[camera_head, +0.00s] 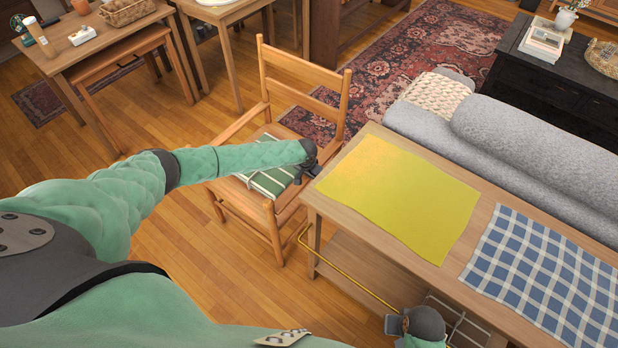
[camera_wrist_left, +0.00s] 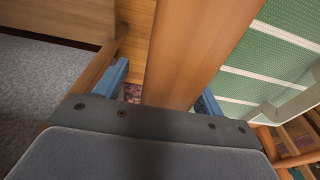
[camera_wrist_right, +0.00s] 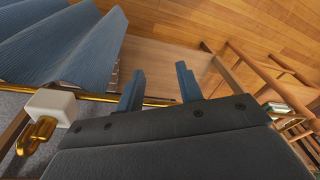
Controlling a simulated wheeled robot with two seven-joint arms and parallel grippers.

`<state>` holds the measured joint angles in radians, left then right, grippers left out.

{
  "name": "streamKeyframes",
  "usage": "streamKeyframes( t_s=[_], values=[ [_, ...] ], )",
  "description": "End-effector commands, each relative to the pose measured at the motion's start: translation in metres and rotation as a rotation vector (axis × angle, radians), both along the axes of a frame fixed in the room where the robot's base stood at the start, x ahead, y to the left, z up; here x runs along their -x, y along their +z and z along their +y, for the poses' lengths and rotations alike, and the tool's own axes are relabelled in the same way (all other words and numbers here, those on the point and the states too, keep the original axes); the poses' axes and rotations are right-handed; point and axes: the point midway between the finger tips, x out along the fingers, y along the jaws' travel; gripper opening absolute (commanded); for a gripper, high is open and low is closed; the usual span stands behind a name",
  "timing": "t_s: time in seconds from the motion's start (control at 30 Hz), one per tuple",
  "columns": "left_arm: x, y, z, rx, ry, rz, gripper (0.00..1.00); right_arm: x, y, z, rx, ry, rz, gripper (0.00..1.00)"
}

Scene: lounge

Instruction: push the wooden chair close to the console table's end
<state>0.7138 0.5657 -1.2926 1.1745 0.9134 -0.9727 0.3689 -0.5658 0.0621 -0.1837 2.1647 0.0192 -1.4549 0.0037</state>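The wooden chair (camera_head: 276,218) stands upright at the left end of the console table (camera_head: 330,212), with a green striped cushion (camera_head: 262,180) on its seat. Its right side is close to the table's end; overlap in the head view hides the exact gap. My left gripper (camera_head: 308,165) is at the chair's right armrest. In the left wrist view a wooden chair bar (camera_wrist_left: 185,55) lies between the open fingers (camera_wrist_left: 160,90), with a gap beside the left finger. My right gripper (camera_head: 398,325) is low at the table's near side; its fingers (camera_wrist_right: 160,88) are apart, near a brass rail (camera_wrist_right: 90,96).
A yellow cloth (camera_head: 400,190) and a blue checked cloth (camera_head: 545,270) lie on the console table. A grey sofa (camera_head: 520,150) stands behind it. A wooden desk (camera_head: 110,45) is at the upper left. Bare floor (camera_head: 180,240) lies left of the chair; a red rug (camera_head: 400,50) lies behind.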

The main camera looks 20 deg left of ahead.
Motion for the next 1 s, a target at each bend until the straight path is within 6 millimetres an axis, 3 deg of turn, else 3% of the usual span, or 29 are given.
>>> streamKeyframes(
  t_s=[0.27,0.47,0.73,1.0],
  values=[
    [-0.001,0.001,0.003,-0.002,0.003,-0.001,0.69,0.01,-0.004,0.0,0.0,0.0,0.015,0.36],
    [0.002,0.018,0.003,-0.001,0.002,0.0,0.69,0.01,-0.001,0.0,0.001,0.0,0.017,0.36],
    [0.007,0.058,0.004,-0.001,0.001,-0.002,0.69,0.005,0.032,0.0,-0.005,0.0,0.001,0.36],
    [0.01,0.077,0.005,-0.003,0.001,0.0,0.69,0.007,0.051,0.003,-0.015,-0.005,-0.004,0.36]
  ],
)
